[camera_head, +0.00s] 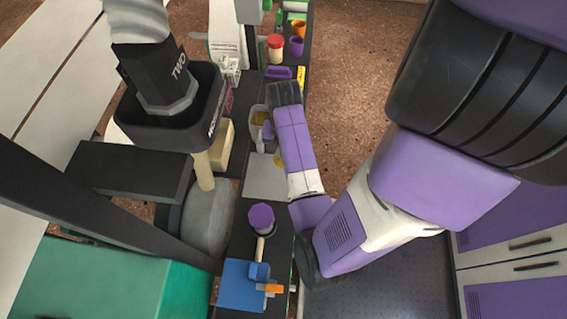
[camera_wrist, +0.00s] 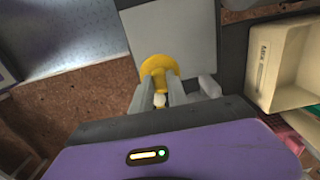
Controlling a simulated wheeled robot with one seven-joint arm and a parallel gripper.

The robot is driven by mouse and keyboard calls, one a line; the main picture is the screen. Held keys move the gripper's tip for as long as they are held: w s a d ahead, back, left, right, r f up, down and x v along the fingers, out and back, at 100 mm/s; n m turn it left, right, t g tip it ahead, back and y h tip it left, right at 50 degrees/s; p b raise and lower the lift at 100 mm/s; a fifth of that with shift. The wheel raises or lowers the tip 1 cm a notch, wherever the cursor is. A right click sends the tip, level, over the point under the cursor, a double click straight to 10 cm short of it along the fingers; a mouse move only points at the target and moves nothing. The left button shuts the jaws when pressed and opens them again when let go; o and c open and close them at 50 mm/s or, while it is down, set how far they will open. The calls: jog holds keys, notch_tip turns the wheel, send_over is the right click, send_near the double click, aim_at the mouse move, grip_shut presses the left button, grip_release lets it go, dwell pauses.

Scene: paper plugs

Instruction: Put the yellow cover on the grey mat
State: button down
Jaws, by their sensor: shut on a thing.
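The yellow cover (camera_wrist: 160,66) is a round disc with a stem, seen in the wrist view between my gripper's fingertips (camera_wrist: 161,86). My gripper is shut on it. The cover overlaps the near edge of the grey mat (camera_wrist: 175,32) in that view; I cannot tell whether it touches the mat. In the head view the light grey mat (camera_head: 265,180) lies on the dark bench, and a bit of the yellow cover (camera_head: 279,161) shows at its far right edge. My arm hides the rest of the cover there.
A purple-topped object (camera_head: 262,218) and a blue block (camera_head: 243,285) stand on the bench nearer than the mat. A cream box (camera_head: 219,147) is to the left, also in the wrist view (camera_wrist: 272,62). Cups and a red jar (camera_head: 275,48) are at the far end.

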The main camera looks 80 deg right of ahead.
jog(key=shift+f+b, duration=0.8)
jog(key=shift+f, duration=2.15)
jog(key=shift+f, duration=0.15)
jog(key=c, duration=1.3)
grip_release()
